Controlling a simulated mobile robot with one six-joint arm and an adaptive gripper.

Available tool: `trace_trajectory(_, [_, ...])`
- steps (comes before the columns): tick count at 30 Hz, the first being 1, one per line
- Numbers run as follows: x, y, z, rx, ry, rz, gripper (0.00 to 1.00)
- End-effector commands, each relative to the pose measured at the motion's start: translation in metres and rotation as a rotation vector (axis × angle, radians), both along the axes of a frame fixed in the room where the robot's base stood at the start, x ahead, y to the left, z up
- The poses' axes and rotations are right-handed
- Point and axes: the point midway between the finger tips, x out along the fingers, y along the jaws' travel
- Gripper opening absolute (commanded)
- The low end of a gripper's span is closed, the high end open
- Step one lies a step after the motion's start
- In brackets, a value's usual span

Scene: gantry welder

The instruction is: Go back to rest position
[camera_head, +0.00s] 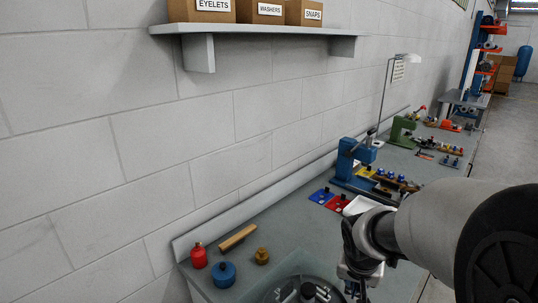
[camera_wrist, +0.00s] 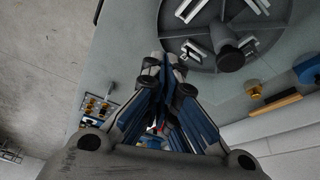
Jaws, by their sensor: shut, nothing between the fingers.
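My gripper shows in the wrist view (camera_wrist: 166,72), its two fingers close together with nothing between them. In the head view my gripper (camera_head: 356,284) hangs at the bottom, right of centre, partly cut off by the frame edge. It is over the front part of the grey workbench (camera_head: 290,222). A dark round plate (camera_wrist: 200,54) with metal pieces on it lies beyond the fingertips in the wrist view. The plate also shows at the bottom of the head view (camera_head: 275,294), beside my gripper.
A red container (camera_head: 198,256), a blue container (camera_head: 224,274), a brass-coloured piece (camera_head: 262,256) and a wooden bar (camera_head: 238,237) stand at the bench's left end. A blue press (camera_head: 350,162) and coloured trays stand farther back. A shelf (camera_head: 260,29) with labelled boxes hangs above.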

Motion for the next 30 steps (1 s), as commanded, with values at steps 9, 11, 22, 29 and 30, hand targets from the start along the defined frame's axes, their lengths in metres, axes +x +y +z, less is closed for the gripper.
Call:
trace_trajectory(9, [-0.115, 0.037, 0.088, -0.010, -0.029, 0.202, 0.00])
trace_trajectory(11, [-0.138, 0.044, 0.096, -0.007, -0.033, 0.245, 0.00])
trace_trajectory(22, [-0.215, 0.069, 0.105, 0.007, -0.054, 0.417, 0.00])
trace_trajectory(29, [-0.217, 0.070, 0.104, 0.007, -0.052, 0.424, 0.00])
trace_trajectory(30, [-0.217, 0.070, 0.104, 0.007, -0.053, 0.423, 0.00])
